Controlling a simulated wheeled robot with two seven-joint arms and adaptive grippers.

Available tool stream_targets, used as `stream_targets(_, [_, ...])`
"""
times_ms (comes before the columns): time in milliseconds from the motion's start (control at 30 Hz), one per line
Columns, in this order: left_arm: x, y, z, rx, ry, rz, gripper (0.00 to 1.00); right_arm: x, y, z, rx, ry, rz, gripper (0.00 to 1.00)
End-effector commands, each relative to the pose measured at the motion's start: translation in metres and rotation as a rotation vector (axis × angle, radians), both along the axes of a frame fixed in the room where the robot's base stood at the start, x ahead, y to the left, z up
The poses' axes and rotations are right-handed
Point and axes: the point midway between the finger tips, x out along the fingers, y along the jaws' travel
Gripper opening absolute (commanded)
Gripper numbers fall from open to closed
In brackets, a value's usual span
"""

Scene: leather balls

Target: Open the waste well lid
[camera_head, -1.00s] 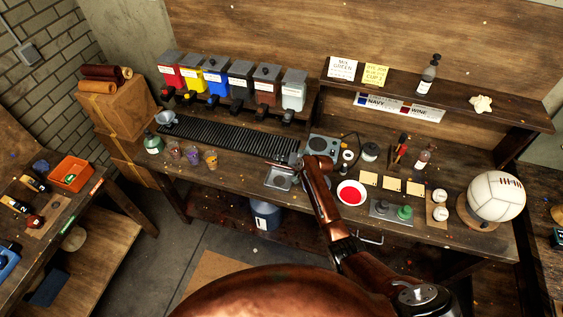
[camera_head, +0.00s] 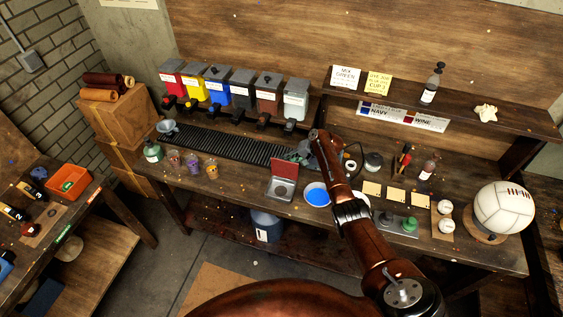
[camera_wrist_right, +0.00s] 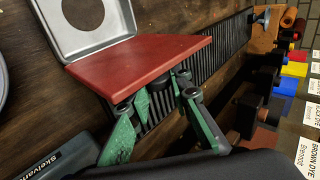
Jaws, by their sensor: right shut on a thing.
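The waste well (camera_head: 282,190) is a small square grey metal box with a round opening, set at the workbench's front edge. Its lid (camera_head: 285,167) stands raised at the back of the well, red face toward me. In the right wrist view the grey well rim (camera_wrist_right: 110,43) lies beside the red lid (camera_wrist_right: 140,64). My right gripper (camera_head: 303,152) is behind the lid, partly hidden by my forearm. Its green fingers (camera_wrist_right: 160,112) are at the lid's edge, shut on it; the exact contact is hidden. My left gripper is not in view.
A dish of blue liquid (camera_head: 317,194) sits right of the well; another dish is mostly hidden by my arm. A black ribbed mat (camera_head: 225,143) runs left. Colored dispensers (camera_head: 241,90) stand behind it. Glass cups (camera_head: 193,163) are left, and a white ball (camera_head: 502,207) is far right.

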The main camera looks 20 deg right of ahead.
Motion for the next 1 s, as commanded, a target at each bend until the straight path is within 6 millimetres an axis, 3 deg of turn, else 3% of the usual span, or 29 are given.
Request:
stream_targets(400, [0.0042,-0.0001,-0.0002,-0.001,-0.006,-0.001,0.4,0.0002,-0.0036,-0.0013,-0.004,-0.001,-0.004,0.0])
stream_targets(433, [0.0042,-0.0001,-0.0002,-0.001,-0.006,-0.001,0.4,0.0001,-0.0036,-0.0014,-0.004,-0.001,-0.004,0.19])
stream_targets(667, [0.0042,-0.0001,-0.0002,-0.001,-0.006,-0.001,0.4,-0.0001,-0.003,-0.0013,-0.004,-0.001,-0.003,0.35])
stream_targets(1000, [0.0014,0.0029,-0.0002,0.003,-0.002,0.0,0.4,-0.0007,-0.0034,0.0004,-0.002,-0.002,-0.002,0.36])
